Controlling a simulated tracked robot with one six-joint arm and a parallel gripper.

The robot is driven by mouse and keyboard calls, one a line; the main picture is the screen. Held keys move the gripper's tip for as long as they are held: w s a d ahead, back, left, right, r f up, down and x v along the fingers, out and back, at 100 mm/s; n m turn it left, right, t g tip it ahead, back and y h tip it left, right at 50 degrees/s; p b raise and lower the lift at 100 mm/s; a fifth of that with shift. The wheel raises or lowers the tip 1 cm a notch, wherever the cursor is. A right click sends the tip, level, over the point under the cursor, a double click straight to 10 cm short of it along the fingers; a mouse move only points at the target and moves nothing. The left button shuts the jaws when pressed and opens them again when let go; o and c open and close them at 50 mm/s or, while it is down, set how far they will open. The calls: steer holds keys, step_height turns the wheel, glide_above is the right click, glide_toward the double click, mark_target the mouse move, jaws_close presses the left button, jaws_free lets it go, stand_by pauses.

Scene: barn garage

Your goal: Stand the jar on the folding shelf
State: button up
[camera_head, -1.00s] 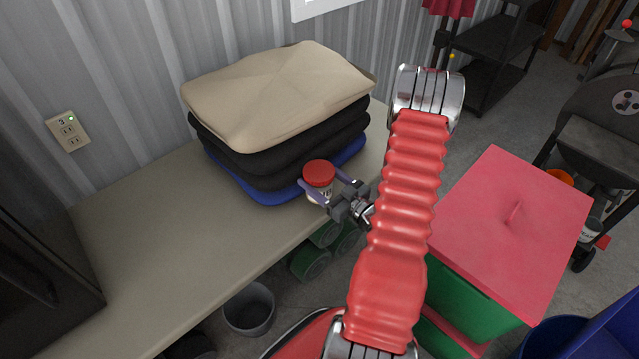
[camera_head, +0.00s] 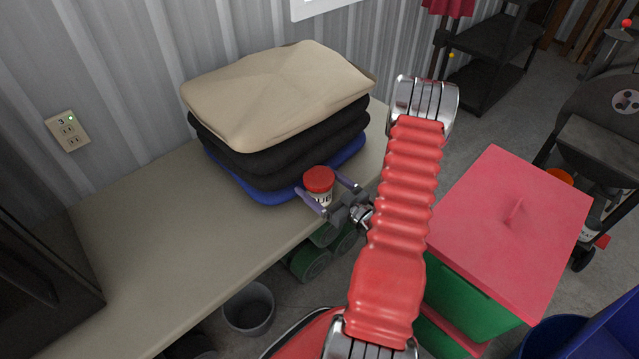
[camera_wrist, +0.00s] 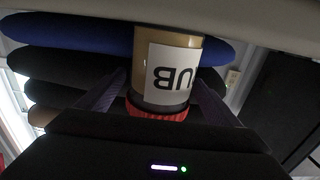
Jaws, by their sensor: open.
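The jar (camera_head: 320,190) has a red lid and a white label. It stands upright near the front edge of the beige shelf (camera_head: 150,235) along the wall, close to the folded stack. In the wrist view the jar (camera_wrist: 165,70) appears upside down, with part of its label readable and its base at the shelf surface. My gripper (camera_head: 330,189) is open, with one purple finger on each side of the jar below its lid. Whether either finger touches the glass is unclear.
A stack of folded beige, black and blue cloth (camera_head: 280,120) sits behind the jar. A dark cabinet (camera_head: 45,265) stands at the left end of the shelf. A red-lidded green bin (camera_head: 510,230) is right of my arm. The middle of the shelf is clear.

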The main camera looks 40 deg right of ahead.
mark_target(330, 191)
steer(key=shift+s+r, duration=0.1)
steer(key=s, duration=1.1)
steer(key=shift+s+d, duration=0.15)
steer(key=shift+s, duration=0.25)
steer(key=shift+o, duration=0.4)
steer(key=shift+s+d, duration=0.25)
steer(key=shift+s, duration=0.6)
steer(key=shift+w+a, duration=0.15)
steer(key=shift+w, duration=4.15)
steer(key=shift+w, duration=0.1)
